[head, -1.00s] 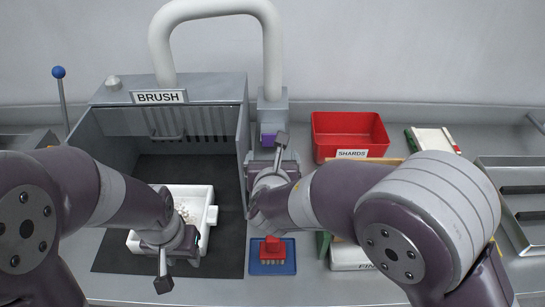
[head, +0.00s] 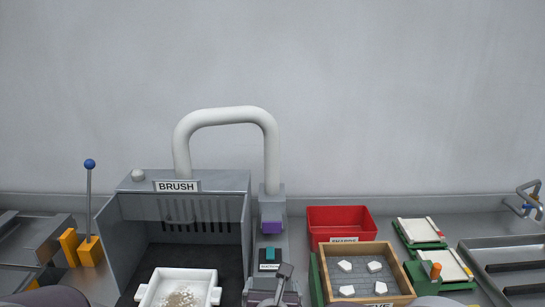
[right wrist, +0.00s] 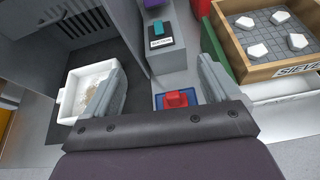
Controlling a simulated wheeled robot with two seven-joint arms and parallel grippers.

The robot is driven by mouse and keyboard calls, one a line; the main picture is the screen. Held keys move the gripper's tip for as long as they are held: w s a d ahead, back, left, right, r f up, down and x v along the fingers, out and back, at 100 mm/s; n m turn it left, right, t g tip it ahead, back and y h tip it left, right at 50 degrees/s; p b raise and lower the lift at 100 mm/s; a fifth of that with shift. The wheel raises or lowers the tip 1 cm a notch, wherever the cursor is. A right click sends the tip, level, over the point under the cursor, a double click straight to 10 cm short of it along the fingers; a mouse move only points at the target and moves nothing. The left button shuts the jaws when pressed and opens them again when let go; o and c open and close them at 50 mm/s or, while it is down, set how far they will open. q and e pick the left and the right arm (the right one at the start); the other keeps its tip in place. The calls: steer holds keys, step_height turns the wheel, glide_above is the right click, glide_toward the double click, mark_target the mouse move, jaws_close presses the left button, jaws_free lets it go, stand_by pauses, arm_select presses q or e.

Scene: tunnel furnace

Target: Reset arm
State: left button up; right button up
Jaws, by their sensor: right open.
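My right gripper (head: 285,272) shows at the bottom edge of the head view, between the white tray and the wooden sieve. Most of its arm is out of the picture. In the right wrist view its two fingers (right wrist: 160,80) stand wide apart with nothing between the tips. A red block-like thing (right wrist: 178,98) on a blue pad lies beyond the gripper there, close to the right finger in the picture. My left gripper is not in view.
A white tray (head: 215,293) with pale bits stands in the BRUSH hood (head: 135,240). A wooden sieve (head: 395,265) with several white pieces and a red bin (head: 340,221) are to the right. A lever (head: 89,200) stands left. A grey post (head: 272,215) rises behind my gripper.

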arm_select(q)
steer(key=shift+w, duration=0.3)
arm_select(e)
steer(key=s+d+f+m+g, duration=0.2)
steer(key=s+d+m+g, duration=0.2)
steer(key=m, duration=0.7)
steer(key=s+d+f+m+g, duration=0.3)
steer(key=s+d+m, duration=0.5)
steer(key=m, duration=0.4)
steer(key=s+d+f+m+g, duration=0.3)
steer(key=s+d+m+g, duration=0.1)
steer(key=m, duration=0.8)
steer(key=shift+s+d+f+g, duration=0.25)
steer(key=shift+s+d+g, duration=0.15)
steer(key=shift+s+d, duration=0.65)
steer(key=shift+w, duration=0.15)
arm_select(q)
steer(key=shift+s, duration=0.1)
arm_select(e)
steer(key=shift+d, duration=0.1)
